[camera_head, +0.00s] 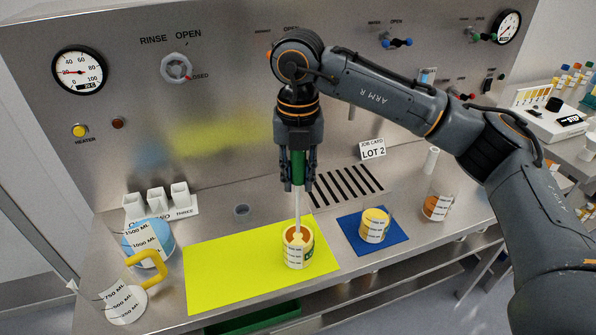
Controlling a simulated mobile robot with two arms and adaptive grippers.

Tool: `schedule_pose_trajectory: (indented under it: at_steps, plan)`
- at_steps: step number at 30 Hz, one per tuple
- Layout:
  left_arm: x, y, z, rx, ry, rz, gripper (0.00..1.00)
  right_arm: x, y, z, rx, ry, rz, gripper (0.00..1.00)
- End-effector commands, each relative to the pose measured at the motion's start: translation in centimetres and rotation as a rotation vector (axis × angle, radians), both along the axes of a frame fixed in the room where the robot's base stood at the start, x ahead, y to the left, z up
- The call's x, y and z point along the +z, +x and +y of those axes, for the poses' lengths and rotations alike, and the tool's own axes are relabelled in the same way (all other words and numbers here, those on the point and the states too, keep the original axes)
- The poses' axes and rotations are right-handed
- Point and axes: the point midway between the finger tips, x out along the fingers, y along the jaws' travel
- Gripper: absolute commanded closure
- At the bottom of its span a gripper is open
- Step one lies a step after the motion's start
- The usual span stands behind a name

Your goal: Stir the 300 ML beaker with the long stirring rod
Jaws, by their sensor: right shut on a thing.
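My right gripper (299,183) hangs above the yellow mat and is shut on the long stirring rod (297,205). The rod has a green handle between the fingers and a pale shaft that points straight down. Its lower end is inside a labelled beaker (296,258) with orange-brown contents, standing on the yellow mat (220,275). I cannot read this beaker's volume. Another labelled beaker with yellowish contents (374,226) stands on the blue mat (352,238). A further beaker with brown contents (436,207) stands at the right. My left gripper does not show.
A slotted drain (345,186) and a "LOT 2" card (372,149) lie towards the panel. The yellow mat's left part is clear.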

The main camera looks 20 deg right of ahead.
Motion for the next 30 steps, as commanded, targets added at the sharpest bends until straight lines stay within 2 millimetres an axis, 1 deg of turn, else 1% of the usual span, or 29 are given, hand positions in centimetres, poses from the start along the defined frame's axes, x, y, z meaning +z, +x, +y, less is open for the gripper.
schedule_pose_trajectory:
  at_steps: [1, 21, 25, 30]
  plan:
    - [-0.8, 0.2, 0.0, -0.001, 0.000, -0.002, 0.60, -0.9, 0.0, 0.0, 0.000, 0.000, 0.000, 1.00]
    - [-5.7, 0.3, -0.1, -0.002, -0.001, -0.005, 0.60, -6.9, 0.0, 0.0, 0.001, 0.001, 0.000, 1.00]
    - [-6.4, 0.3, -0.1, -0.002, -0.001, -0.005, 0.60, -7.7, 0.0, 0.0, 0.001, 0.001, 0.000, 1.00]
    - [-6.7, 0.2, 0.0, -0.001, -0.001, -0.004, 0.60, -8.1, 0.0, 0.0, 0.001, 0.001, 0.000, 1.00]
